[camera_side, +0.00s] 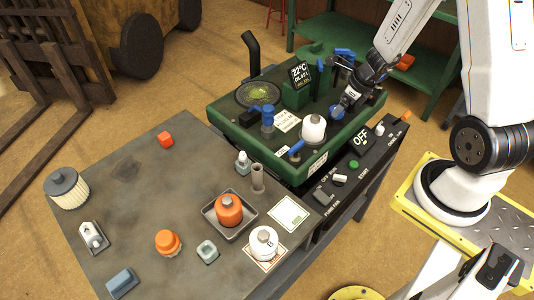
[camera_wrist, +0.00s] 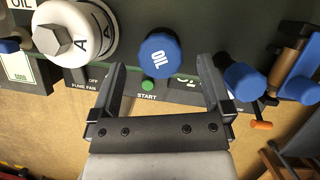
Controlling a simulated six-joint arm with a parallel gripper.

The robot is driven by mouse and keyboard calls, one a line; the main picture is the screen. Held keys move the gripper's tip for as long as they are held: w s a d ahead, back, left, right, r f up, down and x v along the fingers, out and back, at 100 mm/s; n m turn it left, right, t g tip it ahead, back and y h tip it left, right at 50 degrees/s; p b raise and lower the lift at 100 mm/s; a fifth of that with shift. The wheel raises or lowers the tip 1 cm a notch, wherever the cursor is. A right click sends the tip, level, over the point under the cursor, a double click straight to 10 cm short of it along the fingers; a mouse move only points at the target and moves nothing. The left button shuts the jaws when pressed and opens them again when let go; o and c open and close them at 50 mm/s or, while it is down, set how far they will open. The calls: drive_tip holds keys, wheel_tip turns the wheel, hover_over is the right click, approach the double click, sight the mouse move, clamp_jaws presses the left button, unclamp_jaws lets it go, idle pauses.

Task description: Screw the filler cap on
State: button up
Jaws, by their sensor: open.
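The filler cap (camera_wrist: 159,55) is blue and marked OIL. In the wrist view it lies just ahead of my fingertips, between the lines of the two fingers. In the side view the blue cap (camera_side: 336,113) shows on the green mower deck (camera_side: 228,113), just below my gripper (camera_side: 346,100). My gripper (camera_wrist: 160,70) is open and empty, with a finger to each side of the cap and a gap on both sides. What lies under the cap is hidden, so I cannot tell how it is seated.
Blue knobs (camera_wrist: 243,80) are close on the right. A switch panel (camera_side: 345,175) runs along the front. The grey table (camera_side: 125,170) holds several containers.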

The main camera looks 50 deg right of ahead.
drive_tip(key=shift+x, duration=1.5)
drive_tip(key=c, duration=1.3)
drive_tip(key=o, duration=1.3)
drive_tip(key=shift+s, duration=0.1)
drive_tip(key=shift+d+n, duration=0.1)
drive_tip(key=shift+n, duration=0.2)
